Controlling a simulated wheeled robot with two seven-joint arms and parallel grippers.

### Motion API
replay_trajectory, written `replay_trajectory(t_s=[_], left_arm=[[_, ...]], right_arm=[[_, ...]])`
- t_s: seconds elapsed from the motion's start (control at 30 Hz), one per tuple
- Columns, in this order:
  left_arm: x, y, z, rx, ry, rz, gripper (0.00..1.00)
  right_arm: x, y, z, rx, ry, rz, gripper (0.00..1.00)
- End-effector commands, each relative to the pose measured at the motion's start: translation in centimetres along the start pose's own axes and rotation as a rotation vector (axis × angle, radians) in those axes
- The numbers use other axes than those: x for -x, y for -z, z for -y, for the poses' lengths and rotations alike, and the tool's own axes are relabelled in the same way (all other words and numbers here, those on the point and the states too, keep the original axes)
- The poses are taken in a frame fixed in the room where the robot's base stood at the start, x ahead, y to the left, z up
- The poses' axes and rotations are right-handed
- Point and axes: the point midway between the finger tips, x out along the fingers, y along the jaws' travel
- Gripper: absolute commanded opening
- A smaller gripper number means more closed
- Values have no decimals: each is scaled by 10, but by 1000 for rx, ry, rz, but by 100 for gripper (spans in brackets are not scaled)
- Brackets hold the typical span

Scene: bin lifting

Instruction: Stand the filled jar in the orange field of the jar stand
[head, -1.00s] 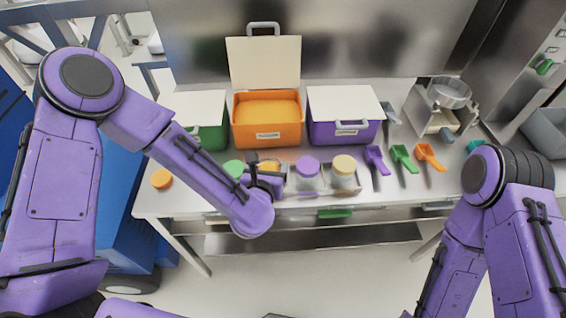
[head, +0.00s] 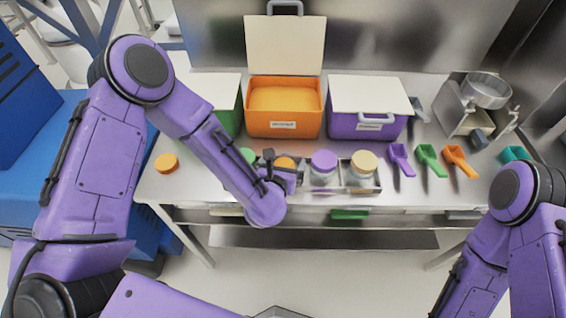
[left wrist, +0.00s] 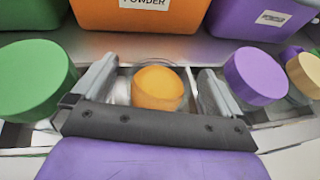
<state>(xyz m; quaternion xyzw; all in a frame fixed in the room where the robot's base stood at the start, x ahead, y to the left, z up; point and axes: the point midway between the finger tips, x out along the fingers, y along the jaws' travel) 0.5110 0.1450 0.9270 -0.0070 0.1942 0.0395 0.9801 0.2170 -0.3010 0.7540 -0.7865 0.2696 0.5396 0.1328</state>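An open glass jar filled with orange (left wrist: 158,88) stands between the green-topped and purple-lidded jars; in the head view its orange top (head: 285,163) shows partly behind my gripper. The metal jar stand (head: 345,189) runs along the front of the bench; its field under the orange jar is hidden. My left gripper (head: 279,172) is at the orange jar. In the left wrist view its two fingers (left wrist: 155,88) are spread, one on each side of the jar, with gaps showing. My right gripper is out of view; only its arm shows at the lower right.
A purple-lidded jar (head: 324,168) and a tan-lidded jar (head: 363,167) stand close on the right, a green lid (left wrist: 38,80) on the left. An orange lid (head: 166,162) lies at the left. Behind are an open orange bin (head: 284,118) and a purple bin (head: 367,122). Scoops (head: 430,160) lie right.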

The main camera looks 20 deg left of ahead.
Motion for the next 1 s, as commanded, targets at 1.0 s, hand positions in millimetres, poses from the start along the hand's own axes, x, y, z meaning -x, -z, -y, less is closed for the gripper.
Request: replay_trajectory(t_s=[1.0], left_arm=[[121, 0, -2, 1, -4, 1, 100]], right_arm=[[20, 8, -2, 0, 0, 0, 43]])
